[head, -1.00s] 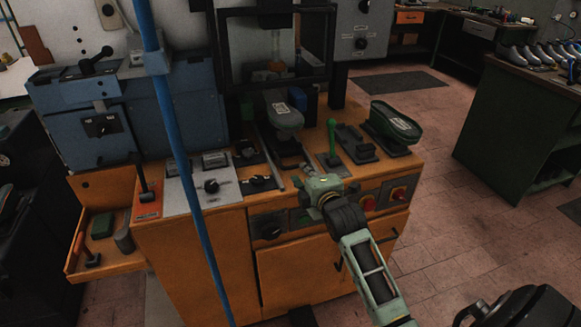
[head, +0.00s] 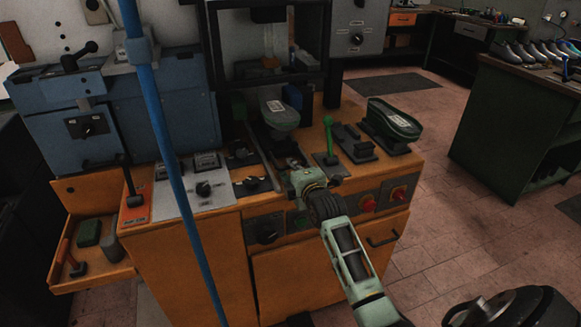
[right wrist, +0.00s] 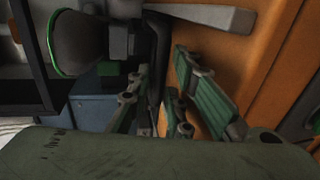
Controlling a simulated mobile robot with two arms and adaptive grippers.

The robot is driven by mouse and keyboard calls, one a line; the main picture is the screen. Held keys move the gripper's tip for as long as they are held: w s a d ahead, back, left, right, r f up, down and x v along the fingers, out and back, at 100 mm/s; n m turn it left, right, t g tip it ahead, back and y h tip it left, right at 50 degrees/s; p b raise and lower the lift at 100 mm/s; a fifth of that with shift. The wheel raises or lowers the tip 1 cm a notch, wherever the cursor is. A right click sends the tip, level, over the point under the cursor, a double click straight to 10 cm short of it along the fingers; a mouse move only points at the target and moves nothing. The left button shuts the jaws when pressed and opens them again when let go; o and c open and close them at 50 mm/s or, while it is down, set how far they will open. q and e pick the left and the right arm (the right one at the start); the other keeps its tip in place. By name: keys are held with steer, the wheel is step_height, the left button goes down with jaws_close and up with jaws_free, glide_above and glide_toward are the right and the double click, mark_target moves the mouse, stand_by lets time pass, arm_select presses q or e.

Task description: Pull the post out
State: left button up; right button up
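A grey shoe-shaped form with a green edge and a white label (head: 281,113) stands in the press frame. In the right wrist view its dark round underside shows a green rim (right wrist: 80,42). A dark upright bar (right wrist: 160,55), perhaps the post, shows beside it; I cannot tell for certain. My right gripper (head: 291,164) is over the bench front, just before the form. In the right wrist view its green fingers (right wrist: 160,85) are apart, with the dark bar between or just beyond them; contact cannot be told. My left gripper is not in view.
A green-handled lever (head: 329,138) stands right of my gripper, and a second shoe-shaped form (head: 393,120) lies beyond it. A grey control panel (head: 200,187) is on the left. A blue pole (head: 160,120) crosses the near view.

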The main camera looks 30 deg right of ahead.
steer(key=shift+x, duration=0.85)
jaws_close()
